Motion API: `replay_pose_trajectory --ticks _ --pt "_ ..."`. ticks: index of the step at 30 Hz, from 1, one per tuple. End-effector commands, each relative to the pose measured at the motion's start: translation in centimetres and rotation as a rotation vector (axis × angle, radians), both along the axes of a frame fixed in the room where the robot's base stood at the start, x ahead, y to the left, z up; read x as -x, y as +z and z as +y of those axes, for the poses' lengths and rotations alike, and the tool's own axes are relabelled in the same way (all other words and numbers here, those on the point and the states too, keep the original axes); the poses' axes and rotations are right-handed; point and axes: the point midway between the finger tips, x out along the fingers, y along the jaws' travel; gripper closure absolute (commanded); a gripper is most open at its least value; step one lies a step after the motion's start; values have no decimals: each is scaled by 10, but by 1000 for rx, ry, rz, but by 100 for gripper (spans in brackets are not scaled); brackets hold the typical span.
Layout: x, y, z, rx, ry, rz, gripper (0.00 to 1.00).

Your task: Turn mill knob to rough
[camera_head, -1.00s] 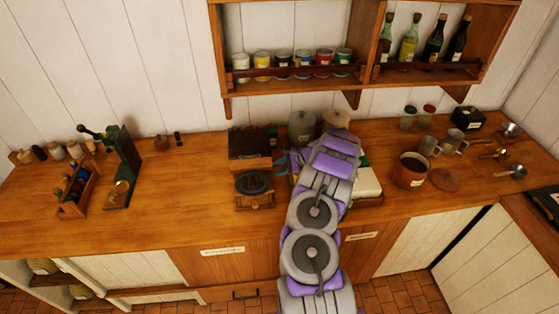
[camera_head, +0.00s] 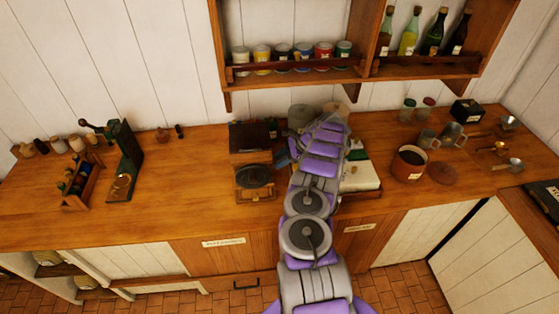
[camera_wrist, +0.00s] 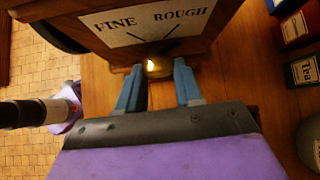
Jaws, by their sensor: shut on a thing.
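The mill (camera_head: 254,178) is a small wooden box with a round black top on the counter, left of my arm in the head view. In the wrist view its wooden face (camera_wrist: 115,62) carries a white label (camera_wrist: 150,20) reading FINE on the left and ROUGH on the right, with dark lines below the words. A small brass knob (camera_wrist: 158,66) sits at the label's lower edge. Which way the knob points is not clear. In the head view my arm partly hides the gripper.
A dark-topped wooden box (camera_head: 250,137) stands behind the mill. Tea tins (camera_wrist: 302,72) stand at the right in the wrist view. A brown pot (camera_head: 408,164) and metal mugs stand farther right.

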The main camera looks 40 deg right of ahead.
Motion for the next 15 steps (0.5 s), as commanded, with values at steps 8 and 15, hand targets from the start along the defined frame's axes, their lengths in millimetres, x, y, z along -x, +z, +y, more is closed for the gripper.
replay_pose_trajectory --ticks 8,15 --pt "1 -1 -1 -1 -3 5 96" --pt "1 -1 -1 0 -3 3 55"
